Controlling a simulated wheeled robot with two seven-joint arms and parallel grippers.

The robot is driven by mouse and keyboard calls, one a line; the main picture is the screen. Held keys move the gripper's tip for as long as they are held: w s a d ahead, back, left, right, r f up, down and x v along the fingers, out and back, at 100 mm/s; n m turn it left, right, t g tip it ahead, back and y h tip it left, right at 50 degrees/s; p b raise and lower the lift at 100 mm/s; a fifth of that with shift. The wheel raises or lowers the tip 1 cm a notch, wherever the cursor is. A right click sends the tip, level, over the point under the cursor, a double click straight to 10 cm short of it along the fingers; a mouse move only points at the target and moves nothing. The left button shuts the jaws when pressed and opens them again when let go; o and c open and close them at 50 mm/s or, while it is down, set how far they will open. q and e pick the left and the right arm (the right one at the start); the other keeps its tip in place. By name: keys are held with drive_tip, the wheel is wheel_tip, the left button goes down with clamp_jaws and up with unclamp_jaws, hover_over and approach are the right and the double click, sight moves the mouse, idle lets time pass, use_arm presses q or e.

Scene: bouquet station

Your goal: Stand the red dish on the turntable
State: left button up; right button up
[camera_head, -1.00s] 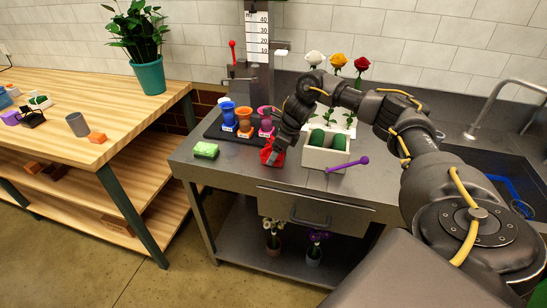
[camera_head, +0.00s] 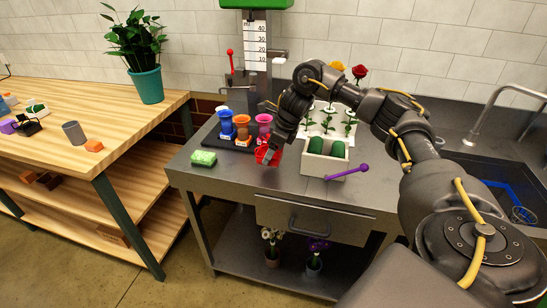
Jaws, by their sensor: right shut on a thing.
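The red dish (camera_head: 264,156) is at the front of the grey steel bench, between the green sponge and the white box. My right gripper (camera_head: 272,150) comes down on it from above and is shut on it. The gripper and wrist hide part of the dish. The dish looks tilted and close to the bench top; I cannot tell whether it still touches it. I cannot make out a turntable in this view. My left gripper is not in view.
Blue, orange and pink cups (camera_head: 242,125) stand on a dark tray behind the dish. The green sponge (camera_head: 203,158) lies to its left. A white box (camera_head: 325,166) with green foam and a purple stick (camera_head: 347,172) are to its right. A measuring stand (camera_head: 256,50) rises behind.

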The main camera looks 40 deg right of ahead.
drive_tip(key=s+a+r, duration=0.4)
drive_tip(key=a+r, duration=0.5)
drive_tip(key=a, duration=0.3)
drive_tip(key=s+a+f+n+g, duration=0.2)
drive_tip(key=s+a+f+n, duration=0.1)
drive_tip(key=f+n, duration=0.3)
drive_tip(key=s+a+f+n+g, duration=0.2)
drive_tip(key=s+a+f+n, duration=0.2)
drive_tip(key=f, duration=0.5)
drive_tip(key=s+a+f+n+g+y, duration=0.1)
drive_tip(key=s+a+f+n+g, duration=0.1)
drive_tip(key=s+f+n, duration=0.4)
drive_tip(key=a+f+n, duration=0.1)
drive_tip(key=n, duration=0.1)
drive_tip(key=shift+s+a+f+n+p, duration=0.15)
drive_tip(key=shift+s+a+n+p, duration=0.2)
drive_tip(key=shift+a+n+p, duration=0.05)
